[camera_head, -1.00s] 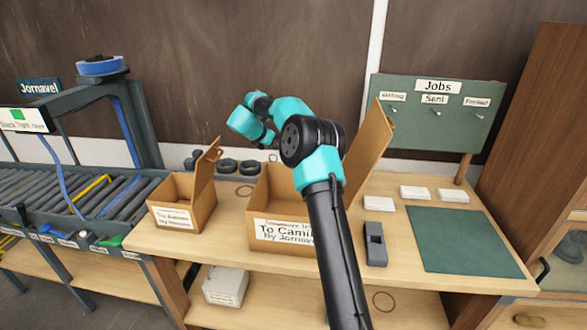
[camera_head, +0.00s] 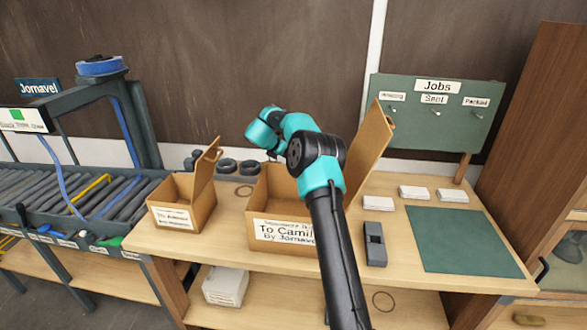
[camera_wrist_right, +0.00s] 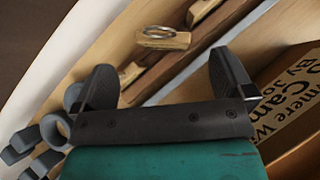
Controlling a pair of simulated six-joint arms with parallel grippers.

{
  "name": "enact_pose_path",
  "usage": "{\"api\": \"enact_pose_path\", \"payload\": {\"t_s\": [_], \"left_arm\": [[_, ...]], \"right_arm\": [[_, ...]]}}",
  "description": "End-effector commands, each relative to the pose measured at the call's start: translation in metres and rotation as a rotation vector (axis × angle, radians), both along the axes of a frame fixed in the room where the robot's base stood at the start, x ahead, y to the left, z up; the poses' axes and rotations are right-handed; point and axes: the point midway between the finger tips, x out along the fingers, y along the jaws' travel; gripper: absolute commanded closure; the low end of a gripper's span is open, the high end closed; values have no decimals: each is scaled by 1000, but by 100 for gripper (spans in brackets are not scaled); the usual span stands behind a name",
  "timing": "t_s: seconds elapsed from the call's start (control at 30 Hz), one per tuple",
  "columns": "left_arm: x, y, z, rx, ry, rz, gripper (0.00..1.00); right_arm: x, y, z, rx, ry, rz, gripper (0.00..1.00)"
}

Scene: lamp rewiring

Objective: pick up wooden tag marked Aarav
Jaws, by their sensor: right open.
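In the right wrist view a small pale wooden piece with a metal ring (camera_wrist_right: 163,40) lies just beyond my fingertips. I can read no name on it, so I cannot tell if it is the tag marked Aarav. My right gripper (camera_wrist_right: 166,75) is open, its two dark fingers apart with nothing between them. In the head view my right arm reaches over the large cardboard box, and its gripper is hidden. No tag with a readable name shows in the head view. My left gripper is not in view.
The large open box (camera_head: 268,233) stands mid-bench, a smaller open box (camera_head: 172,218) to its left. Dark rolls (camera_head: 227,166) lie behind them. The Jobs board (camera_head: 436,118) has several hooks. A green mat (camera_head: 464,240), white cards (camera_head: 377,203) and a dark tool (camera_head: 375,244) are at right.

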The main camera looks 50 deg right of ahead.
Motion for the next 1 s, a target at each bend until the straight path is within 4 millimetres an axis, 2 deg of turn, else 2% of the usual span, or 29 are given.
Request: {"api": "enact_pose_path", "payload": {"t_s": [0.2, 0.67, 1.0], "left_arm": [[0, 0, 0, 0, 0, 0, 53], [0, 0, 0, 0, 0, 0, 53], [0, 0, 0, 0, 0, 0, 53]], "right_arm": [[0, -21, -22, 0, 1, -1, 0], [0, -27, -27, 0, 0, 0, 0], [-1, -56, -55, 1, 0, -1, 0]]}}
